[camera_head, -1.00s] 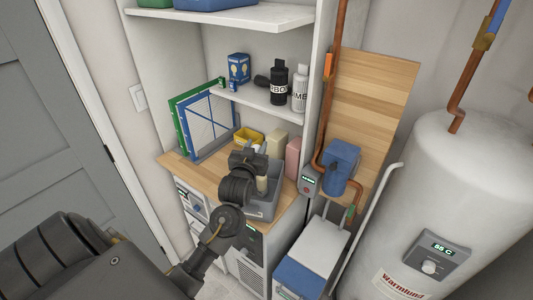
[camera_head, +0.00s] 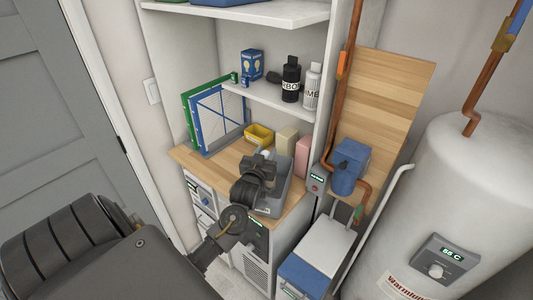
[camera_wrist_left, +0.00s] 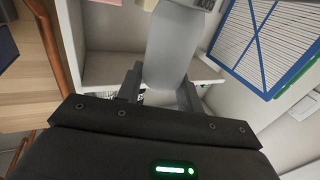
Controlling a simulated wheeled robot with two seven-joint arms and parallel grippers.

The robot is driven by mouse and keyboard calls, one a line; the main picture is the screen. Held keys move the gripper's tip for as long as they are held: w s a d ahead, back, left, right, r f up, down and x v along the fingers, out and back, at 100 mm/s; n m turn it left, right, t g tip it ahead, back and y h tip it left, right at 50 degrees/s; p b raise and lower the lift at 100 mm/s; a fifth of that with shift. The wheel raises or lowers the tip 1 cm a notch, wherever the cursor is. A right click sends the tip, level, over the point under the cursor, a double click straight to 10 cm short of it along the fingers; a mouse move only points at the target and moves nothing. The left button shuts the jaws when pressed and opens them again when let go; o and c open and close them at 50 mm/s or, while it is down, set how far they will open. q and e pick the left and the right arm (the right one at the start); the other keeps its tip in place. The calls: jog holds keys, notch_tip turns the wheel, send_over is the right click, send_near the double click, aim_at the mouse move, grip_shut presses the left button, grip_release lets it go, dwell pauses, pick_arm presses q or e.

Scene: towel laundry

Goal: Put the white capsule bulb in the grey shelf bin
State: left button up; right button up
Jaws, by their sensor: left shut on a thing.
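The grey bin (camera_head: 281,197) stands on the wooden worktop, below the small shelf. My left gripper (camera_head: 264,162) is over the bin's back left part and hides much of its inside. In the left wrist view my left gripper (camera_wrist_left: 160,90) is shut on a smooth pale, greyish-white piece, which I take to be the white capsule bulb (camera_wrist_left: 172,50). It sticks out past the fingertips. In the head view only a small whitish bit of it (camera_head: 267,152) shows beside the gripper. My right gripper is not in view.
Blue and green framed filters (camera_head: 218,120) lean at the left. A yellow tray (camera_head: 259,135), a beige block (camera_head: 286,139) and a pink block (camera_head: 302,157) stand behind the bin. A black bottle (camera_head: 291,80) and a white bottle (camera_head: 312,86) stand on the shelf above.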

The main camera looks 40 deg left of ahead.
pick_arm(q)
jog(key=shift+f, duration=0.45)
jog(key=o, duration=1)
